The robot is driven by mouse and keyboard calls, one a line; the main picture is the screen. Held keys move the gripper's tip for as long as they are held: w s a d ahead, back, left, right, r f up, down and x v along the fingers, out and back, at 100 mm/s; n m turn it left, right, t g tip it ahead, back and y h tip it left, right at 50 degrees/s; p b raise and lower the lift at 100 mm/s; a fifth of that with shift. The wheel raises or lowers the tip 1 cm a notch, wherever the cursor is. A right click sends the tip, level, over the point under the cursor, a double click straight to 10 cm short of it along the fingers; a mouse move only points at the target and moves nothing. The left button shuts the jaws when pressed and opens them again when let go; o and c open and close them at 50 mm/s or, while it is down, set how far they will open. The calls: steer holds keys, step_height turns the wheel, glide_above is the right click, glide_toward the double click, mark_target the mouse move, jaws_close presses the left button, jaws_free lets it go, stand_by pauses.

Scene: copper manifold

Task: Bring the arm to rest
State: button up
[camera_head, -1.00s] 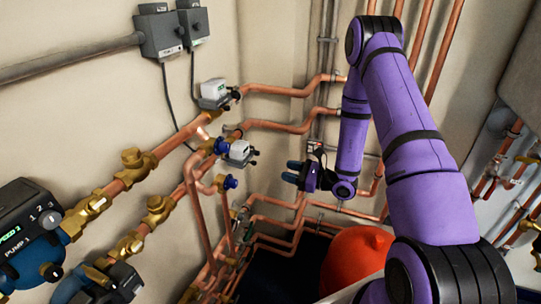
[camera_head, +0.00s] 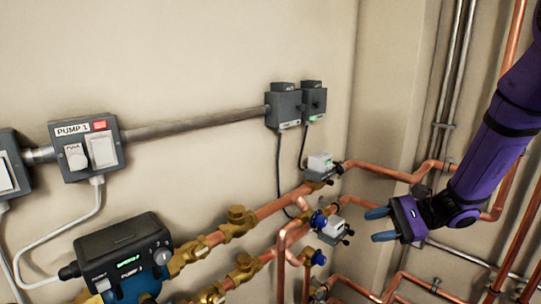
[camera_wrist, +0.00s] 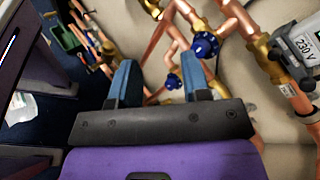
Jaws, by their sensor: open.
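My purple arm enters the head view from the right. My gripper (camera_head: 379,225) is at its end, with two blue fingers pointing left toward the copper pipes. The fingers are apart with nothing between them. In the wrist view my gripper (camera_wrist: 157,80) shows the same two blue fingers, spread and empty. Beyond them are blue valve knobs (camera_wrist: 206,45) on the copper pipes. In the head view a white-topped valve actuator (camera_head: 333,232) is just left of the fingertips, and a gap seems to lie between them.
Copper pipes (camera_head: 385,172) run along the wall beside and behind my gripper. Another actuator (camera_head: 320,165) sits higher up. A pump (camera_head: 125,255) and the PUMP 1 switch box (camera_head: 88,148) are at the left. Grey boxes (camera_head: 285,108) hang on the wall. The upper wall is bare.

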steer(key=s+d+r+n+t+h, duration=0.2)
steer(key=s+r+n+h, duration=0.4)
steer(key=s, duration=0.5)
steer(key=s+d+r+n+t+h, duration=0.2)
steer(key=s+d+r+n+h, duration=0.2)
steer(key=s+r+n+h, duration=0.2)
steer(key=shift+s+r+h, duration=1.4)
steer(key=shift+s+r, duration=1)
